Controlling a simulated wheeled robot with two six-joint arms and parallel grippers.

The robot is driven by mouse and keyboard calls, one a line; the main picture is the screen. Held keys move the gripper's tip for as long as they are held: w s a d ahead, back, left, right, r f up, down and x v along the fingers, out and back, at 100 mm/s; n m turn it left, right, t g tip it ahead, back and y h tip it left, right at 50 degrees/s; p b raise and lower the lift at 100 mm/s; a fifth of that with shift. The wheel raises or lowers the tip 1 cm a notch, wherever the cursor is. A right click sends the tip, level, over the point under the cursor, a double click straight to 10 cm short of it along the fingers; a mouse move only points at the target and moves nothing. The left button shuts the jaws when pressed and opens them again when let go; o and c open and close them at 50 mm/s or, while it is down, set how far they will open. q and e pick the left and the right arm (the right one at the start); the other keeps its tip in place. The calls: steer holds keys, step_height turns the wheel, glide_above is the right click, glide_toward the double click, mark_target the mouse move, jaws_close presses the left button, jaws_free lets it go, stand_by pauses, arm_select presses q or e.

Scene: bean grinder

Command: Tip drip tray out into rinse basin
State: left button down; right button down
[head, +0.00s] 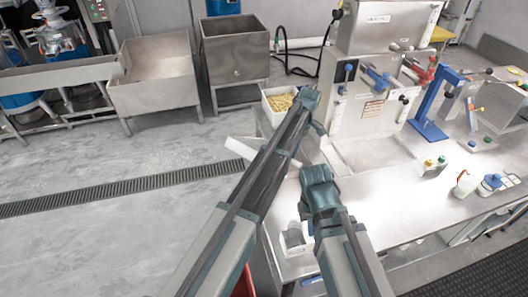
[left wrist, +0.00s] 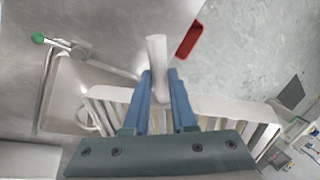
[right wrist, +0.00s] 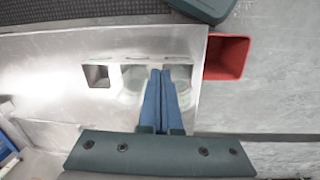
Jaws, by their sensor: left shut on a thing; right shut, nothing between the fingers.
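My left gripper (left wrist: 160,75) is shut on the pale handle of the drip tray (left wrist: 105,97), a long pale tray with a slatted top, in the left wrist view. A pale end of the tray shows left of my left arm in the head view (head: 240,149). A recessed, pale steel basin (left wrist: 68,82), apparently the rinse basin, lies beyond the tray beside a tap with a green knob (left wrist: 38,38). The tray partly hides it; whether the tray is over it is unclear. My right gripper (right wrist: 161,73) is shut and empty above the steel counter. My arms hide both fingertips in the head view.
A red bin (right wrist: 228,57) stands beside the counter edge. The steel grinder machine (head: 370,105) and a white bin of yellowish contents (head: 280,102) stand beyond my arms. Bottles (head: 466,184) stand on the counter at right. The floor (head: 110,155) at left is open.

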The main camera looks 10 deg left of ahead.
arm_select(q)
steer(key=shift+r, duration=0.1)
stand_by(0.4)
steer(key=shift+w+d+r+p, duration=0.2)
steer(key=shift+w+r+p, duration=0.2)
steer(key=shift+p, duration=0.1)
steer(key=shift+s+a, duration=0.1)
steer(key=shift+s, duration=0.05)
stand_by(0.7)
